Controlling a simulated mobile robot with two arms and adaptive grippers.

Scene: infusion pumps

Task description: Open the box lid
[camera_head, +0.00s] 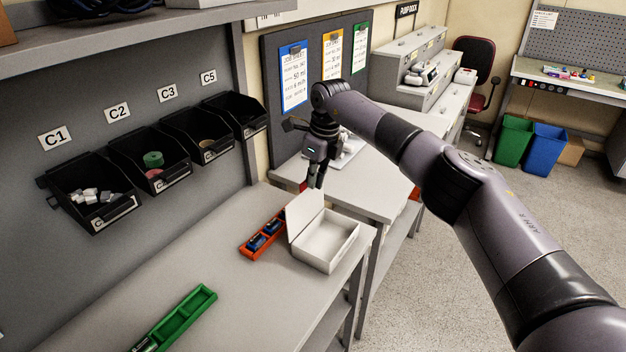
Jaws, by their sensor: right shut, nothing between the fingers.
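A white box (328,240) sits near the right end of the grey workbench. Its lid (305,214) stands raised on the box's left side, and the inside of the box shows, looking empty. My right gripper (313,183) is shut with nothing in it and points down just above and behind the raised lid; I cannot tell whether it touches the lid. My right arm reaches in from the lower right. My left gripper is not in view.
An orange tray (246,254) with dark blue items lies just left of the box. A green tray (188,318) lies at the front of the bench (225,265). Black bins (92,192) hang on the wall at left. Bench between the trays is clear.

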